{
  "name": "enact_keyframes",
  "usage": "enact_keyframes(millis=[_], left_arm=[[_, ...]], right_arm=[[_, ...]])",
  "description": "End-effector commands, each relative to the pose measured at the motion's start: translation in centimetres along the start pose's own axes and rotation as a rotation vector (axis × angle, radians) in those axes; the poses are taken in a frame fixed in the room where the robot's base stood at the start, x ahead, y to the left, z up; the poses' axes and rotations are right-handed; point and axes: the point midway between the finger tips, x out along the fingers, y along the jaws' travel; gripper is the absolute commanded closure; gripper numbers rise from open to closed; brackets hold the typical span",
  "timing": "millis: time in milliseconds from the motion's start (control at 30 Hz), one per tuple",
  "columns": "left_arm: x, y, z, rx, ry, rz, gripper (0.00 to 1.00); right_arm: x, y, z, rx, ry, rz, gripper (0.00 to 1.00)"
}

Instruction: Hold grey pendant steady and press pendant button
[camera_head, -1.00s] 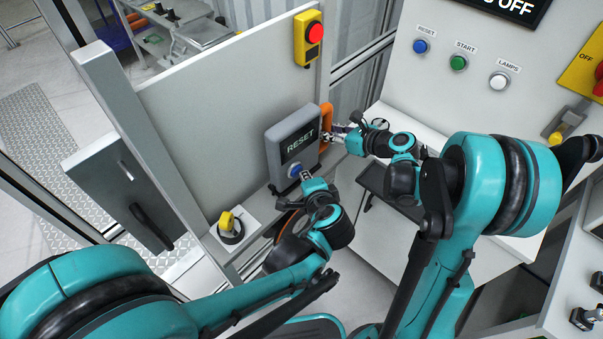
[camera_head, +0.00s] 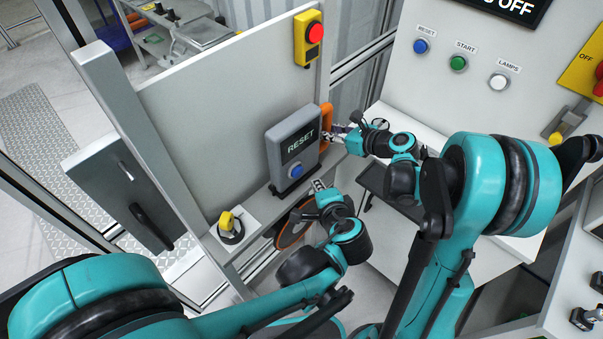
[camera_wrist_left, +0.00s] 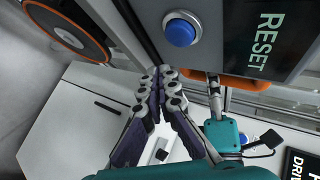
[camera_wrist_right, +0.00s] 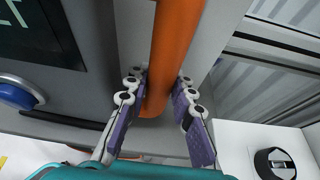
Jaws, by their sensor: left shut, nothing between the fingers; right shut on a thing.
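The grey pendant (camera_head: 278,150) stands upright on a ledge against the pale panel, with a dark screen reading RESET. Its blue button (camera_head: 296,171) is below the screen; it also shows in the left wrist view (camera_wrist_left: 181,30). An orange handle (camera_head: 326,117) is on the pendant's right side. My right gripper (camera_head: 340,133) is shut on this handle, and the right wrist view shows the handle (camera_wrist_right: 172,55) between the fingers. My left gripper (camera_head: 318,186) is shut and empty, below and right of the button and apart from it.
A yellow box with a red button (camera_head: 308,38) is on the panel above. A yellow knob (camera_head: 229,222) stands on the ledge at left. An orange-rimmed disc (camera_head: 292,231) is below the ledge. RESET, START and LAMPS buttons are on the right cabinet (camera_head: 440,90).

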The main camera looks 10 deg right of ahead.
Motion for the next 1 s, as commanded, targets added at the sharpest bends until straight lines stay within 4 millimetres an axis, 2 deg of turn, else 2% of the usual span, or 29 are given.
enact_keyframes(millis=[333, 1000], left_arm=[[-2.1, 1.5, -1.5, 0.001, 0.001, 0.000, 1.00], [-2.1, 1.5, -1.5, 0.000, 0.000, 0.000, 1.00]], right_arm=[[0.0, 0.0, 0.1, 0.003, -0.002, 0.000, 1.00], [0.0, 0.0, 0.1, 0.003, -0.002, 0.000, 1.00]])
